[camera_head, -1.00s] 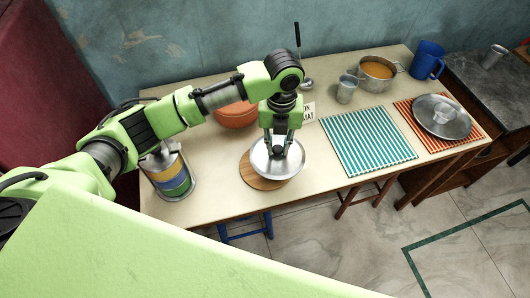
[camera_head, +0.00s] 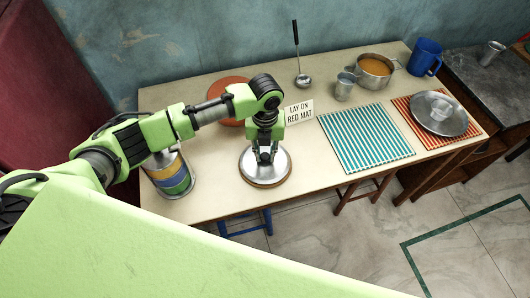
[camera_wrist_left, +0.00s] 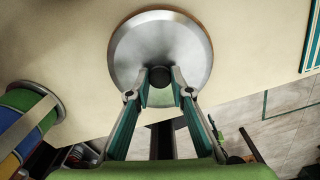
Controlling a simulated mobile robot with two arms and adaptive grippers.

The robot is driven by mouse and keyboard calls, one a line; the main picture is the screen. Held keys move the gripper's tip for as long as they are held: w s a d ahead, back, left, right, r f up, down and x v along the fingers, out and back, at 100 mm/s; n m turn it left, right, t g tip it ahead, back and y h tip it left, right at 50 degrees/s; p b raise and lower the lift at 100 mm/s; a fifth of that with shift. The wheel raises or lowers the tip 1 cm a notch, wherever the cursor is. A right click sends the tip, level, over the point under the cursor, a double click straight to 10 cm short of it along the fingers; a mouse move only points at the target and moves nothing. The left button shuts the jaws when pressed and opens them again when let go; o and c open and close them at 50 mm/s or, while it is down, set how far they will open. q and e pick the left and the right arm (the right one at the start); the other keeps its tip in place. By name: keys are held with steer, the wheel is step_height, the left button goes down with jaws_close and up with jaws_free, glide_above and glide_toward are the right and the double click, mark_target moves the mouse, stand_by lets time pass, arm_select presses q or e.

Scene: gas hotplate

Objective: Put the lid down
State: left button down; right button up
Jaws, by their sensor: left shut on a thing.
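A shiny round metal lid (camera_head: 258,171) lies over a round wooden board (camera_head: 266,185) near the front edge of the table. My left gripper (camera_head: 266,157) points down over it. In the left wrist view, my gripper (camera_wrist_left: 160,79) is shut on the lid's dark knob (camera_wrist_left: 160,76), and the lid (camera_wrist_left: 160,42) nearly covers the board. I cannot tell whether the lid fully rests on the board. A red-and-white striped mat (camera_head: 406,108) at the right holds another round metal piece (camera_head: 426,122) with a pale raised middle. A sign (camera_head: 299,112) reads "LAY ON RED MAT". My right gripper is out of view.
A teal striped mat (camera_head: 366,139) lies bare right of the board. A pot of orange contents (camera_head: 375,71), a small metal cup (camera_head: 344,87), a ladle (camera_head: 303,79) and a blue jug (camera_head: 425,57) stand behind. A striped canister (camera_head: 172,176) stands left; a terracotta round (camera_head: 228,86) is partly hidden.

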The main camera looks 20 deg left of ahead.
mark_target(265, 157)
arm_select(q)
steer(key=c, duration=2)
jaws_free()
steer(key=shift+f, duration=0.1)
steer(key=shift+o, duration=0.9)
step_height(265, 157, up, 12)
steer(key=shift+b, duration=0.45)
